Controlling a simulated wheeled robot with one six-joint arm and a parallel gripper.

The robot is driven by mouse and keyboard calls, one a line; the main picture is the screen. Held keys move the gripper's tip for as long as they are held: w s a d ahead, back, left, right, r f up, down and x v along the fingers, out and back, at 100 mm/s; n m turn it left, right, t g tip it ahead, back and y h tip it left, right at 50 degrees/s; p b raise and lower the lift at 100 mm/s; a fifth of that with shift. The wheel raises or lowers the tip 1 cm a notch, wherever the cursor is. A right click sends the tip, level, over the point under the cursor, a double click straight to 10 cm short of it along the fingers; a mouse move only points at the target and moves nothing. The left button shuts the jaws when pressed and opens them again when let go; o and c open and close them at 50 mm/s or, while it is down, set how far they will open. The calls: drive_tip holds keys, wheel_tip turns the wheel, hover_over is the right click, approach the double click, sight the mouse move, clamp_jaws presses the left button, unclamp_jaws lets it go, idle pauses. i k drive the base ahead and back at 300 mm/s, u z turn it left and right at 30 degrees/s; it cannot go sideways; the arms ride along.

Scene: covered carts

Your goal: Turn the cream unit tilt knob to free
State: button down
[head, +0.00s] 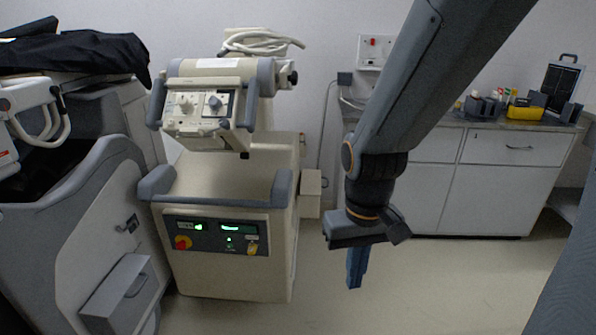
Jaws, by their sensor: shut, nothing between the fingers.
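The cream unit (225,185) stands left of centre, with a tilted upper head that carries a control panel (200,108) framed by grey handles. The panel has a pale knob (185,104) on the left and a grey-blue knob (214,101) on a white plate to its right. A dark knob (291,78) sticks out of the head's right side. Labels are too small to read, so I cannot tell which is the tilt knob or its setting. My gripper (354,283) hangs pointing down, shut and empty, right of the unit and apart from it.
A grey cart (70,240) with a black cover (75,52) stands close on the left. The unit's lower front has a red knob (182,242) and lit displays. A counter (500,180) with small items stands behind on the right. The floor at centre right is clear.

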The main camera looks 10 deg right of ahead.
sight(293, 77)
drive_tip(key=z, duration=0.45)
drive_tip(key=i, duration=1.2)
drive_tip(key=u, duration=0.6)
drive_tip(key=i, duration=0.35)
drive_tip(key=u, duration=0.3)
drive_tip(key=k, duration=0.5)
drive_tip(key=z, duration=1.2)
drive_tip(key=i, duration=0.65)
drive_tip(key=u, duration=1.25)
